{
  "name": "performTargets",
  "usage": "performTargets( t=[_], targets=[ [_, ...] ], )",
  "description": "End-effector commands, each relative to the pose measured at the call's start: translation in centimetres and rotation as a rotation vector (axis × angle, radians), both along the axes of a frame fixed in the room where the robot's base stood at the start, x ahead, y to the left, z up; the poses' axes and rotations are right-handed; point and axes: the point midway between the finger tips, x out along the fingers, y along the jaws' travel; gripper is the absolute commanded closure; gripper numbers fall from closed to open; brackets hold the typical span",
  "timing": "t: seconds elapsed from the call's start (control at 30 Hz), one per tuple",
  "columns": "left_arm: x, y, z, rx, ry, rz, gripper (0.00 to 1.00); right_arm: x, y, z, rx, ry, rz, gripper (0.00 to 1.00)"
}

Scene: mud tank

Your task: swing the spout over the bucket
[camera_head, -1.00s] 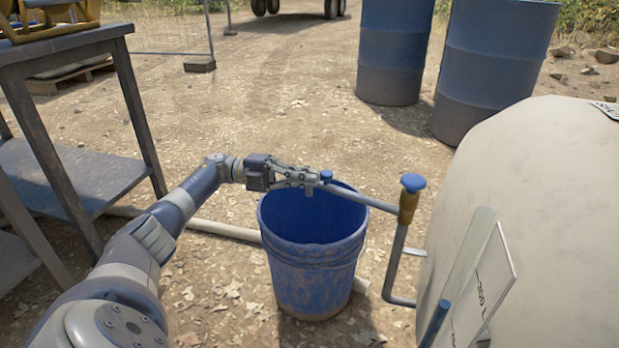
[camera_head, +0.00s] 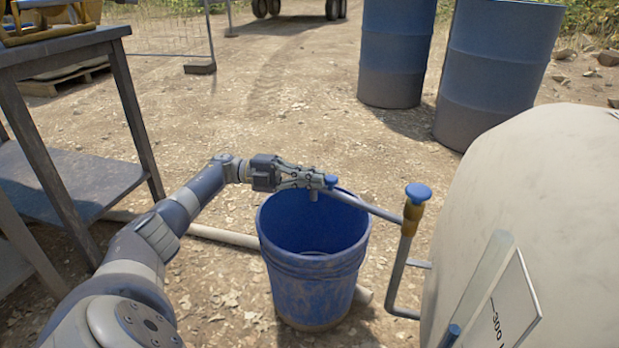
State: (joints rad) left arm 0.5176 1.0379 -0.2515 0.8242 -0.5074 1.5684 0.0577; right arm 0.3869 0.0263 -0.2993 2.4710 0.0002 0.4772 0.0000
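The spout (camera_head: 368,205) is a grey pipe. It runs left from a brass swivel (camera_head: 411,218) with a blue cap, on a bent standpipe beside the pale tank (camera_head: 545,190). Its free end, with a small blue knob and a short downturned outlet (camera_head: 314,195), is over the open mouth of the blue bucket (camera_head: 312,275), above the rear part. The bucket stands upright on the ground, and its visible interior looks empty. My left gripper (camera_head: 322,181) is at the spout's free end and appears shut on it; its fingertips are small in view. My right gripper is not in view.
A dark metal table (camera_head: 75,180) stands at the left. Two blue drums (camera_head: 396,55) (camera_head: 495,70) stand behind. A pale pipe (camera_head: 225,236) lies on the ground behind the bucket. A level gauge plate (camera_head: 505,310) is on the tank's front. Open gravel lies beyond the bucket.

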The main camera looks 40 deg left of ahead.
Motion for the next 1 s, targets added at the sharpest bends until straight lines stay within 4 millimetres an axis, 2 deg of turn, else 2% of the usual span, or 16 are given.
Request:
performTargets(
  t=[0.03,0.13,0.43,0.6,1.0],
  targets=[
    [0.2,-0.1,0.5,-0.008,-0.014,0.0,1.0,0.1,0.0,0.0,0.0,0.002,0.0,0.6],
    [-0.1,0.5,0.5,-0.008,-0.014,0.001,1.0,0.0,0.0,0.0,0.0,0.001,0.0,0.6],
    [-2.4,4.4,-0.1,-0.005,-0.006,0.006,1.0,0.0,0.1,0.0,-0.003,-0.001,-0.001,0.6],
    [-3.1,5.7,-0.3,-0.003,-0.005,0.004,1.0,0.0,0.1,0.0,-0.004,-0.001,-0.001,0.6],
    [-3.9,6.7,-0.5,-0.003,0.0,0.002,1.0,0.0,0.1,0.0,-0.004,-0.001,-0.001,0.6]
  ],
)
